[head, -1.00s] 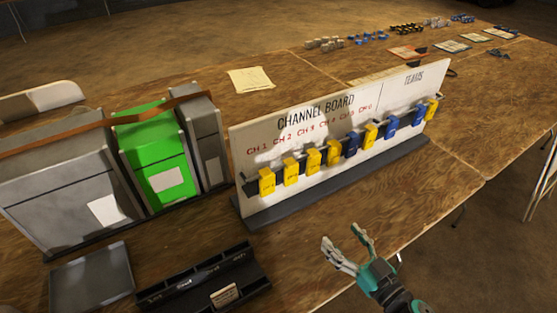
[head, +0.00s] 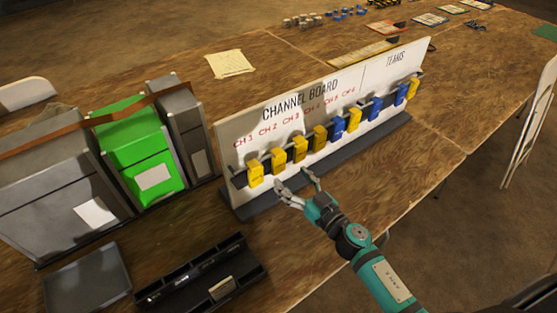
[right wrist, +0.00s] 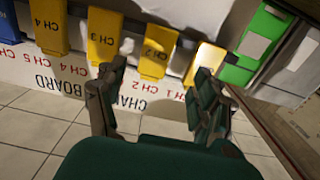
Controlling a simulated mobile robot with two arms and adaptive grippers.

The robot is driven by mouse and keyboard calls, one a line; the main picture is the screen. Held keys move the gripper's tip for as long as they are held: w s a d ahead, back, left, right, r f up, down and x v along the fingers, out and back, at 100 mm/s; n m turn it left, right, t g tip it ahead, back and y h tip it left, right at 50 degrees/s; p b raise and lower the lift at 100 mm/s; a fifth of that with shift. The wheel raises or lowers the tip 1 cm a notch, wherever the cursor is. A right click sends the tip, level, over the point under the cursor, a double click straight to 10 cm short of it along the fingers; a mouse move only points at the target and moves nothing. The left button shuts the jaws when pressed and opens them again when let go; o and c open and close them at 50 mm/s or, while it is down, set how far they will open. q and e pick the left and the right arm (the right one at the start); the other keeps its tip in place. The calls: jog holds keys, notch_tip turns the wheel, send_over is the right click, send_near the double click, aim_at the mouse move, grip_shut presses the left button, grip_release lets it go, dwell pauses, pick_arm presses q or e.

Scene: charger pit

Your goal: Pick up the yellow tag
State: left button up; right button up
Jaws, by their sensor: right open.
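Several yellow tags hang in a row on the front of the white channel board (head: 228,140); the pictures do not single one out. The leftmost yellow tag (head: 256,174) and its neighbour (head: 279,159) are closest to my right gripper (head: 291,181), which is open and empty just in front of the board. In the right wrist view, the picture is upside down. The tag by CH 2 (right wrist: 156,52) shows beyond the gap between my fingers (right wrist: 157,88), apart from them. The CH 1 tag (right wrist: 203,62) is partly behind one finger. My left gripper is out of view.
Blue tags (head: 375,109) hang among the yellow ones farther right. A green case (head: 135,145) and grey cases stand left of the board. A black tray (head: 200,275) lies in front. A paper (head: 229,64) lies behind; bare table lies right of the board.

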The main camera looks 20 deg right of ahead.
aim_at(280, 164)
jog(key=x, duration=0.4)
jog(key=shift+w+d, duration=0.3)
jog(key=shift+w+a, duration=0.2)
jog(key=shift+w, duration=0.3)
jog(key=shift+s, duration=0.1)
jog(key=c, duration=1.1)
jog(key=shift+p, duration=0.3)
jog(key=shift+c, duration=0.2)
